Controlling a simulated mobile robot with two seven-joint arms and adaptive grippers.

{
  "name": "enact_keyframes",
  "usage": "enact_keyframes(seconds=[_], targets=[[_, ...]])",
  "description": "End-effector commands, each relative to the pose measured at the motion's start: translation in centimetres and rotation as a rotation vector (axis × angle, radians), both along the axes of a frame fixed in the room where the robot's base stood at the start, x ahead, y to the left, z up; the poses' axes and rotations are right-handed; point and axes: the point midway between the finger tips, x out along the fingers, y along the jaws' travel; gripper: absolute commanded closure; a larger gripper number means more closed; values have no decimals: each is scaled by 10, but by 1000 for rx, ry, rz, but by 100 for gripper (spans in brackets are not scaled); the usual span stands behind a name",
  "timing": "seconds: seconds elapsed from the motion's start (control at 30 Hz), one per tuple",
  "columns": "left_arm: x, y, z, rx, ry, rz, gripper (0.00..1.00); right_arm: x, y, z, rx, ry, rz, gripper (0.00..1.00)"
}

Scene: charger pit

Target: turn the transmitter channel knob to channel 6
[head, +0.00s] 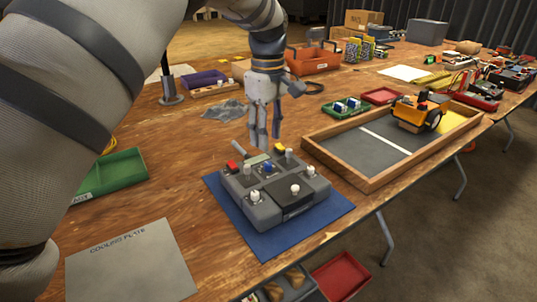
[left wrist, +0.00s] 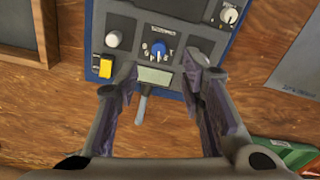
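The grey transmitter (head: 262,210) lies on a blue mat (head: 223,210). Its blue knob (head: 267,167) sits near the back edge, among several pale knobs and sticks. In the left wrist view the blue knob (left wrist: 159,50) shows with small markings around it; the channel it points to is too small to read. My left gripper (head: 264,138) points down just behind the transmitter's back edge. In the left wrist view its fingers (left wrist: 160,66) are open and apart, with nothing held; the knob shows beyond the gap between their tips. My right gripper is not in view.
A grey antenna (left wrist: 142,106) shows between the fingers. A green bin (head: 112,174) and the cooling plate (head: 132,268) are at left. Bare table lies between.

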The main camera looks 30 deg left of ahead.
Motion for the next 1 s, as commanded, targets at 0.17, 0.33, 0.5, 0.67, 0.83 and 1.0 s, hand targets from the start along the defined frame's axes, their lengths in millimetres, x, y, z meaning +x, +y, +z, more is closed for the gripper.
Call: enact_keyframes(seconds=[0.17, 0.33, 0.5, 0.67, 0.83, 1.0], targets=[[-1, 1, -45, -1, 3, 1, 64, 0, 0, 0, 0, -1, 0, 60], [0, 0, -68, 0, 0, 0, 64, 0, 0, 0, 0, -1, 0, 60], [0, 0, -73, 0, -2, 0, 64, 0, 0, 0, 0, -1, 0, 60], [0, 0, -73, 0, -2, 0, 66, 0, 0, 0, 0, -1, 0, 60], [0, 0, -73, 1, -2, 0, 100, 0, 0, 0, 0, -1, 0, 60], [0, 0, -73, 1, -1, -1, 100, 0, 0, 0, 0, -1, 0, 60]])
